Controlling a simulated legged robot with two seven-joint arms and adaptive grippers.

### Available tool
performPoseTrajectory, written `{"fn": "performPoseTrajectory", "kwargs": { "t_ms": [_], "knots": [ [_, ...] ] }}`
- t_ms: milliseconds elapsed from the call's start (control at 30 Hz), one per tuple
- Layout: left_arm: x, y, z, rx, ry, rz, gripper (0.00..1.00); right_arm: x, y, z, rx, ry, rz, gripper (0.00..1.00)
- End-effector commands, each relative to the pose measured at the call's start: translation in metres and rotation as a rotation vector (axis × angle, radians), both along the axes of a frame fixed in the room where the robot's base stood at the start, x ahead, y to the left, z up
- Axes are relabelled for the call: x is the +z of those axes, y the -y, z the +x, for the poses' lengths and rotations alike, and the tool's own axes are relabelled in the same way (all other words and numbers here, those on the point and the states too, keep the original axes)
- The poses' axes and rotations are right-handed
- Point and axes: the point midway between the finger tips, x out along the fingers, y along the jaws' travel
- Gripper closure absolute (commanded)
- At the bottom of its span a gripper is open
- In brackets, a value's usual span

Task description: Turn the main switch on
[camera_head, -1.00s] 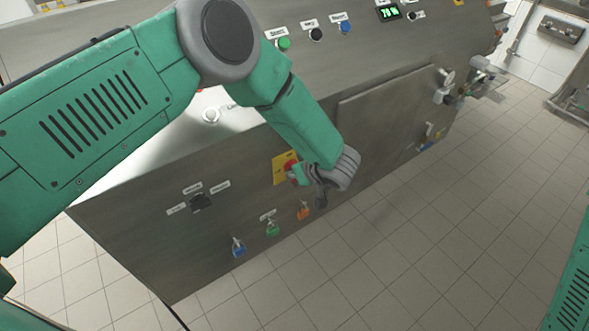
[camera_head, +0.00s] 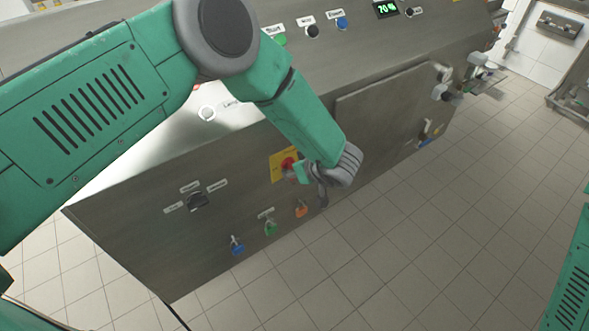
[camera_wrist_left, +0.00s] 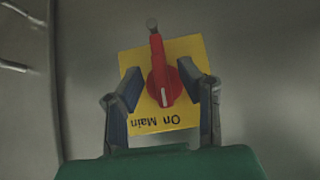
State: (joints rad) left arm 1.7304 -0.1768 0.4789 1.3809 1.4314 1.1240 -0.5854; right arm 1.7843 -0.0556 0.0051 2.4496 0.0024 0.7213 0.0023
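The main switch is a red rotary knob (camera_wrist_left: 164,82) on a yellow plate (camera_wrist_left: 190,50); the text "On Main" shows upside down in the left wrist view. In the head view the knob (camera_head: 288,164) and plate (camera_head: 280,168) are on the machine's front panel, partly hidden by my arm. My left gripper (camera_wrist_left: 158,91) is open, with its fingers on either side of the knob and a visible gap at each side. In the head view my left gripper (camera_head: 306,178) is at the switch. My right gripper is out of view.
The steel machine panel (camera_head: 130,240) also carries a black selector (camera_head: 198,201) and blue (camera_head: 238,249), green (camera_head: 270,229) and orange (camera_head: 301,209) valve handles. Push buttons (camera_head: 312,31) line the upper panel. The tiled floor (camera_head: 440,250) in front is clear.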

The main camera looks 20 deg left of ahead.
Motion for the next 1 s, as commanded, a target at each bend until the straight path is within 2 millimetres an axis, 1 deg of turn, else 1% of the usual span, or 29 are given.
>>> {"fn": "performPoseTrajectory", "kwargs": {
  "t_ms": [300,500,700,1000],
  "knots": [
    [0.046,0.039,-0.026,-0.004,0.001,-0.001,0.68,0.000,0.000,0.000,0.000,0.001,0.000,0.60],
    [0.067,0.058,-0.040,-0.003,-0.002,-0.001,0.68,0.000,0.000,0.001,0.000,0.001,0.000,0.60],
    [0.075,0.064,-0.045,-0.003,-0.003,0.000,0.68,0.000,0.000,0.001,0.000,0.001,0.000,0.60],
    [0.075,0.064,-0.045,-0.003,-0.004,-0.001,0.68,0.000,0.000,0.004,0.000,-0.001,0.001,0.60]
  ]
}}
